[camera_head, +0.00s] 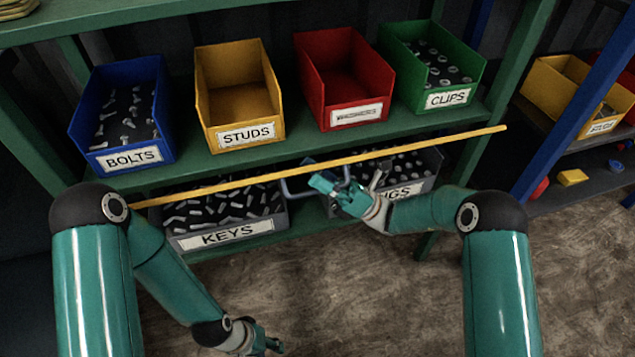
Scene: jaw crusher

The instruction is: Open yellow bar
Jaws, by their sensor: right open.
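The yellow bar (240,183) runs across the front of the green shelf, rising from lower left to upper right. A blue-grey handle (287,190) hangs just below its middle. My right gripper (345,187) is open at the handle's right side, just under the bar. Its fingers overlap the handle in the picture; I cannot tell whether they touch it. My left gripper (268,344) is low near the bottom edge, over the floor and well away from the bar. Its fingers are too small and dark to read.
Blue BOLTS (146,158), yellow STUDS (244,136), red (357,114) and green CLIPS (446,98) bins stand on the shelf above the bar. Grey KEYS bin (232,236) and another grey bin (425,185) sit below, behind the bar. A blue post (560,140) stands at right.

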